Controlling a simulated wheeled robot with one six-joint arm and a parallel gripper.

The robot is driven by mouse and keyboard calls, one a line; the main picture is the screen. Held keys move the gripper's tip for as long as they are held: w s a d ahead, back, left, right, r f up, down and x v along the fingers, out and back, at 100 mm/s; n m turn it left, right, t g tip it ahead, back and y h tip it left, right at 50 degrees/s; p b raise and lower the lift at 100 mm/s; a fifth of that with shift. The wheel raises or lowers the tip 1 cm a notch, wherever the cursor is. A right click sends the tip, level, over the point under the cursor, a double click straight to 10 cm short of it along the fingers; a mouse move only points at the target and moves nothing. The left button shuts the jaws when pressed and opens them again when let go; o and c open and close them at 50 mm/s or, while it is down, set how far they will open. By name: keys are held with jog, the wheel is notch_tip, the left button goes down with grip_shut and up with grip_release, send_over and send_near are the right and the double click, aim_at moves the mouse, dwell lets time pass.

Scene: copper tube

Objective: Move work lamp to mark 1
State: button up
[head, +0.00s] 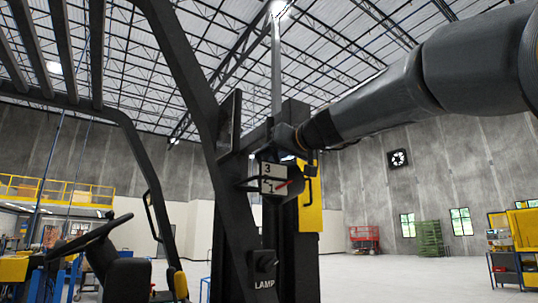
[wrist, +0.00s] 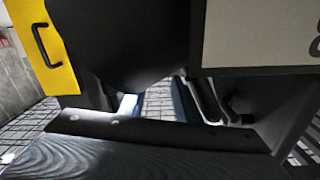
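A white mark plate (head: 272,181) with the numbers 3 and 1 is on the dark post of a forklift in the head view, with a red pointer (head: 284,185) near the 1. A dark knob (head: 264,262) labelled LAMP sits lower on the post. I cannot clearly make out the work lamp's body; a dark rounded body (wrist: 125,45) fills the upper middle of the wrist view. My gripper (head: 283,154) is at the post, just above the mark plate. Its fingers are dark against dark parts, so opening and contact cannot be told. The plate is cut off in the wrist view (wrist: 258,32).
A yellow panel (head: 310,198) with a black handle is right beside the post and close in the wrist view (wrist: 42,45). The forklift's slanted frame bar (head: 190,75) and steering wheel (head: 90,237) are to the left. Open floor (head: 400,275) is to the right.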

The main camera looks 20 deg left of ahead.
jog(key=shift+c, duration=0.5)
grip_shut()
dwell(0.8)
jog(key=shift+o, duration=0.5)
grip_release()
jog(key=shift+s, duration=0.1)
jog(key=shift+b+v, duration=2.05)
jog(key=shift+v, duration=1.85)
